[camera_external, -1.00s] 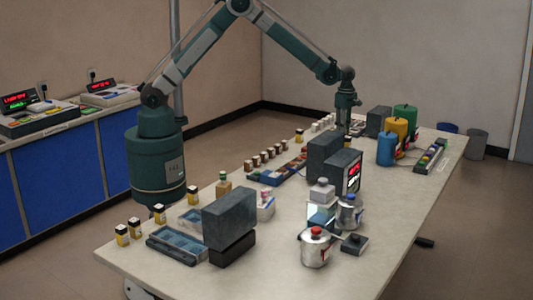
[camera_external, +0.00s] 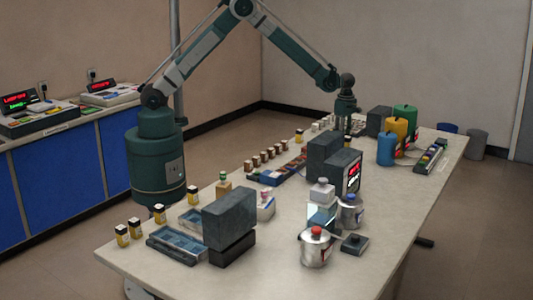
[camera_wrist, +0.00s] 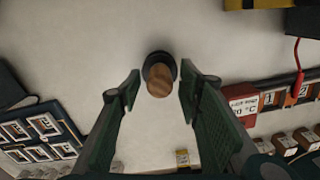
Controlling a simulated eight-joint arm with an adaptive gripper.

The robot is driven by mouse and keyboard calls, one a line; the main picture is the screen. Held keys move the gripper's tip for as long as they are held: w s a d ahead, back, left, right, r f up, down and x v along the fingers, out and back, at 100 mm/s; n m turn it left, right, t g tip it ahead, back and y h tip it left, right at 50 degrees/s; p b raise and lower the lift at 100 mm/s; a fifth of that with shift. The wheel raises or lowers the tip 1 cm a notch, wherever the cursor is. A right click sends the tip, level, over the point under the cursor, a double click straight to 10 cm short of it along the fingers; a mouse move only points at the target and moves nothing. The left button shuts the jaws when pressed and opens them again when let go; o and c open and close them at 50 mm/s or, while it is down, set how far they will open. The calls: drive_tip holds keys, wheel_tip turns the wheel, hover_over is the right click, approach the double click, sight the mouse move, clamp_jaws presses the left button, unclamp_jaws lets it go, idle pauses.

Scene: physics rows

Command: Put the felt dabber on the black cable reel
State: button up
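In the wrist view, a short wooden cylinder on a dark round base (camera_wrist: 159,75), which looks like the felt dabber, stands on the pale table. My gripper (camera_wrist: 160,88) is open, with one green finger on each side of the wooden part and a visible gap to both. In the external view my gripper (camera_external: 344,127) points down over the far part of the table, and the dabber is too small or hidden to make out there. I cannot pick out the black cable reel with certainty in either view.
Dark upright blocks (camera_external: 325,155) stand in front of my gripper in the external view. Blue, yellow and green canisters (camera_external: 386,148) stand to its right. In the wrist view, a blue tray (camera_wrist: 40,130) lies left and a red labelled box (camera_wrist: 240,103) right.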

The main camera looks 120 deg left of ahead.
drive_tip(key=shift+r, duration=0.15)
wheel_tip(320, 180, up, 12)
drive_tip(key=shift+p, duration=0.35)
idle(0.6)
idle(0.5)
drive_tip(key=s+d+r+m+t, duration=0.15)
drive_tip(key=d+r+m, duration=0.45)
drive_tip(key=d, duration=0.6)
drive_tip(key=s+d+r+m+t+y, duration=0.15)
drive_tip(key=d+r+m, duration=0.25)
drive_tip(key=d+r, duration=0.6)
drive_tip(key=s+d+r+m, duration=0.2)
drive_tip(key=d+r+m, duration=0.3)
drive_tip(key=d, duration=0.9)
drive_tip(key=s+d+r+m+t, duration=0.2)
drive_tip(key=s+d+m, duration=0.7)
drive_tip(key=d, duration=0.5)
drive_tip(key=s+d+f+m+t+h, duration=0.1)
drive_tip(key=s+d+f+m, duration=0.3)
drive_tip(key=s+d+m, duration=0.5)
drive_tip(key=s+d+t, duration=0.1)
drive_tip(key=s+d, duration=0.2)
drive_tip(key=s, duration=0.3)
drive_tip(key=shift+f, duration=0.2)
